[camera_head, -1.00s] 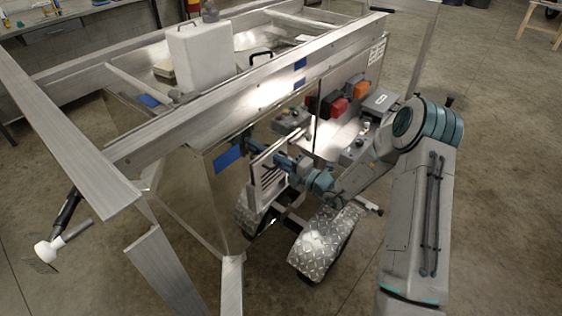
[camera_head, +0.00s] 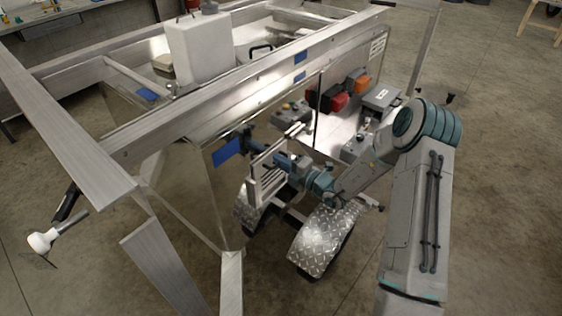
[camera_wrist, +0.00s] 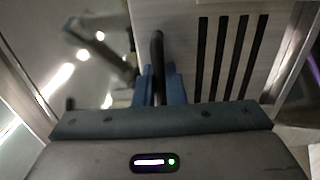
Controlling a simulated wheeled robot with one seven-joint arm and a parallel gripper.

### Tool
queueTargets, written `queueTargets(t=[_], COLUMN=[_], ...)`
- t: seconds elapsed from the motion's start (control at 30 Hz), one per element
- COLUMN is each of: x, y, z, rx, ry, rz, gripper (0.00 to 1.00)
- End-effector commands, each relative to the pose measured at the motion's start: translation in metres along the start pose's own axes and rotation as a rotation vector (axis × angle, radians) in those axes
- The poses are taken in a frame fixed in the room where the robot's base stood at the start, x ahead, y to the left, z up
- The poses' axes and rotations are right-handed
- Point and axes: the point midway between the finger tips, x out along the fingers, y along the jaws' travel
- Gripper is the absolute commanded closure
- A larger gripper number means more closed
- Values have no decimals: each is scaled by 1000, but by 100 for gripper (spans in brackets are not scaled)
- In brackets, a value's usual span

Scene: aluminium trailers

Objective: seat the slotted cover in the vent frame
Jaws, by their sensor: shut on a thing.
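The slotted cover (camera_wrist: 205,75) is a pale metal plate with several long dark slots, filling the right half of the wrist view. It also shows in the head view (camera_head: 267,182), upright beside the trailer's side. My gripper (camera_wrist: 159,88) has its blue fingers closed around a dark upright bar at the cover's left part, apparently its handle. In the head view my gripper (camera_head: 283,159) is at the cover's upper part, near the trailer wall. I cannot clearly make out the vent frame, nor whether the cover touches it.
Blue tape (camera_head: 228,151) marks the shiny trailer wall left of the cover. Checker-plate fenders (camera_head: 327,240) lie below my gripper. Red and orange lights (camera_head: 334,98) and grey boxes (camera_head: 381,101) are on the trailer behind it.

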Motion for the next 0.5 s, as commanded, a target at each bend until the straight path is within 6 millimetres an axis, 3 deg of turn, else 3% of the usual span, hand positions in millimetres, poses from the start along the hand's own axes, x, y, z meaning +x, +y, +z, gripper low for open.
queueTargets(t=[0.5], x=[0], y=[-13], z=[0], rx=[-1], ry=[0], rz=[1], gripper=[100])
